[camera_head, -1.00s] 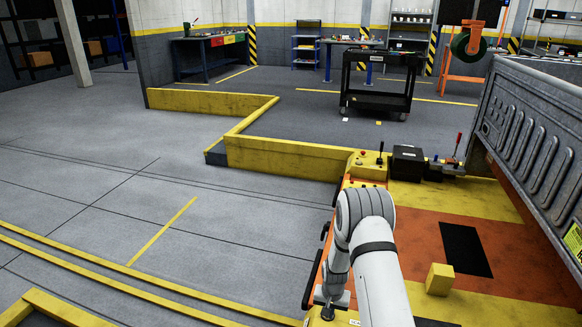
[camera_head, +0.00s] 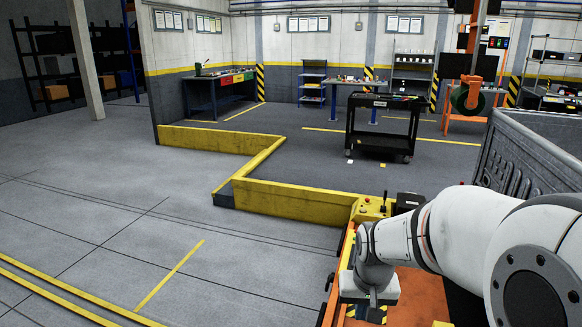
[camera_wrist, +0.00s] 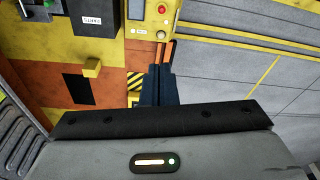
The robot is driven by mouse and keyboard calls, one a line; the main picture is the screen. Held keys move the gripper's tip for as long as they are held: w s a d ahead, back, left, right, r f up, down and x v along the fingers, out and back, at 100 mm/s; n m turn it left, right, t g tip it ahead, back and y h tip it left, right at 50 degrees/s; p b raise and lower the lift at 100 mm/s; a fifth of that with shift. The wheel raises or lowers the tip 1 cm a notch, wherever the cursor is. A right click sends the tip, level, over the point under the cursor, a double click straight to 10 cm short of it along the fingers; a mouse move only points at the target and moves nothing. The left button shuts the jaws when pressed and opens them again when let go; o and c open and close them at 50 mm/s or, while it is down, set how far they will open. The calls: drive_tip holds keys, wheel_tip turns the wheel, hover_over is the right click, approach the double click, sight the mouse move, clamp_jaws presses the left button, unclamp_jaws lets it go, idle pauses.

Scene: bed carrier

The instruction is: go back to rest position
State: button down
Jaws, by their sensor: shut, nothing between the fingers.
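My white arm reaches in from the right in the head view, over the orange and yellow carrier bed (camera_head: 425,300). My gripper (camera_head: 372,312) hangs low at the bed's left edge, partly cut by the arm and picture. In the wrist view my gripper's (camera_wrist: 158,72) dark fingers are together and hold nothing. They are above the bed's edge, beside a black-and-yellow striped patch (camera_wrist: 134,82).
A small yellow block (camera_wrist: 91,67) lies on the bed near a black patch (camera_wrist: 76,88). A control box (camera_wrist: 162,15) has a red button. A grey ribbed panel (camera_head: 525,160) stands at right. A yellow barrier (camera_head: 290,198) is ahead; floor at left is clear.

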drive_tip(key=s+r+n+p, duration=0.1)
drive_tip(key=s+r+p, duration=0.5)
drive_tip(key=s+r, duration=0.6)
drive_tip(key=shift+s+r+t, duration=0.2)
drive_tip(key=shift+s+t, duration=0.2)
drive_tip(key=shift+s, duration=0.2)
drive_tip(key=shift+d, duration=0.1)
